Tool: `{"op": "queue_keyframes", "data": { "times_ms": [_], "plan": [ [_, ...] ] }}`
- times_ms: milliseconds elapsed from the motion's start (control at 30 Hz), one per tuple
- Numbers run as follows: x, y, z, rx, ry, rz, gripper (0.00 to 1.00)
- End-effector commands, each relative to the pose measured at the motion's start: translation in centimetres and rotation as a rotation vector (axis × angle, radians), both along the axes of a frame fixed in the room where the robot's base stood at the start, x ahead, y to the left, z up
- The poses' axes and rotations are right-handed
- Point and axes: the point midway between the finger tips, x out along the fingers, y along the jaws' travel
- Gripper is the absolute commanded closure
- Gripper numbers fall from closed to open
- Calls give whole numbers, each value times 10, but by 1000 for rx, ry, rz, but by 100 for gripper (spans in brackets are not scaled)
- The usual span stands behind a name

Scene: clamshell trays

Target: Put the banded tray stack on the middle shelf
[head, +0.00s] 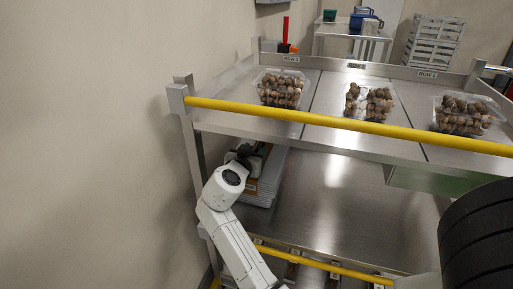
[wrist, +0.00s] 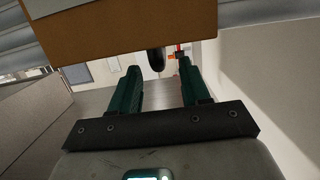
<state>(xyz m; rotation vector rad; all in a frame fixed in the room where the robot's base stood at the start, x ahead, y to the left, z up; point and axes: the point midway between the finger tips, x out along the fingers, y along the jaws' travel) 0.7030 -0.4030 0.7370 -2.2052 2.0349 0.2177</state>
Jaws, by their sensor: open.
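The banded tray stack (head: 268,187) is a pale stack of clear trays with a brown band. In the head view it is at the left end of the shelf below the top one, partly hidden by my arm. It appears to rest on that shelf (head: 335,200). In the wrist view its brown band (wrist: 125,40) fills the upper part, with grey tray edges (wrist: 245,12) on either side. My gripper (wrist: 160,68) is open, with its two green fingers apart and nothing seen between them. In the head view my gripper (head: 246,153) is by the stack's upper end, largely hidden.
The top shelf (head: 325,107) holds several clear trays of brown round items (head: 280,90). A yellow rail (head: 340,124) runs along its front. A wall (head: 90,130) stands close on the left. The lower shelf is clear to the stack's right.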

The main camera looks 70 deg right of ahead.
Motion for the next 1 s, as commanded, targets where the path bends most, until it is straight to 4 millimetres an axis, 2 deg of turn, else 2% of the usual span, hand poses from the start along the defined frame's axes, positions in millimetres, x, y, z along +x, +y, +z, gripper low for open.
{"op": "queue_keyframes", "data": {
  "times_ms": [200,400,533,767,867,967,1000],
  "plan": [
    [-3,46,10,-1,0,4,54],
    [-6,76,16,-1,1,2,54],
    [-7,86,17,0,0,0,54],
    [-9,89,16,7,6,2,54],
    [-15,93,0,55,53,28,54],
    [-27,102,-30,158,152,95,54],
    [-34,108,-46,213,208,134,54]
  ]
}}
